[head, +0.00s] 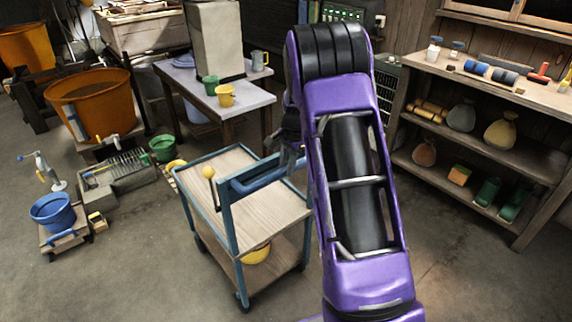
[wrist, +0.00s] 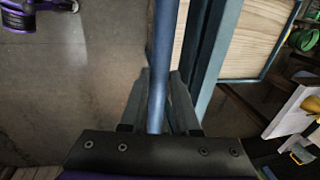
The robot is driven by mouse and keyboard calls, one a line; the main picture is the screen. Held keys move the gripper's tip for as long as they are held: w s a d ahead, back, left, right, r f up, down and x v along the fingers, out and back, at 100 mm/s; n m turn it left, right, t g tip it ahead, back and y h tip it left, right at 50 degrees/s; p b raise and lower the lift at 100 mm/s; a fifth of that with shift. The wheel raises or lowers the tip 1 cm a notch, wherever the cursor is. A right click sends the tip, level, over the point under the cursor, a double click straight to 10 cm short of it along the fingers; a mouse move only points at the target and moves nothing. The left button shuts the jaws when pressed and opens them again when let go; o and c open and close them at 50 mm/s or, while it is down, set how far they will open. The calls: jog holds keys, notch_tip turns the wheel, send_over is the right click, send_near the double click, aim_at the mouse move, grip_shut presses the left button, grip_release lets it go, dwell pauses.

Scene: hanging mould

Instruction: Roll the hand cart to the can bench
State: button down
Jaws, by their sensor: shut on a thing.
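The hand cart (head: 235,168) has a blue frame, a wooden top deck and a lower shelf. It stands on the floor left of my purple arm in the head view. Its deck also shows in the wrist view (wrist: 250,40). My gripper (wrist: 158,92) is shut on the cart's blue handle bar (wrist: 164,50), with one finger on each side. In the head view my arm hides most of the gripper. The can bench (head: 190,88), a pale-topped table with a green can (head: 211,86) and a yellow can (head: 225,95), stands just behind the cart.
A yellow round thing (head: 256,254) sits on the cart's lower shelf. A green pot (head: 162,149) and a stone block (head: 118,185) lie left of the cart. A blue bucket (head: 53,211) stands farther left. Shelves (head: 480,140) line the right. The front floor is clear.

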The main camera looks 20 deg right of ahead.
jog(key=shift+w+a+r, duration=0.1)
jog(key=shift+w+r, duration=0.05)
jog(key=shift+w, duration=0.1)
jog(key=c, duration=0.7)
grip_release()
jog(key=shift+w, duration=0.1)
jog(key=shift+o, duration=0.2)
jog(key=s+d+r+p, duration=0.1)
jog(key=s+r, duration=0.2)
jog(key=r, duration=1.4)
jog(key=shift+s, duration=0.2)
jog(key=shift+d, duration=0.1)
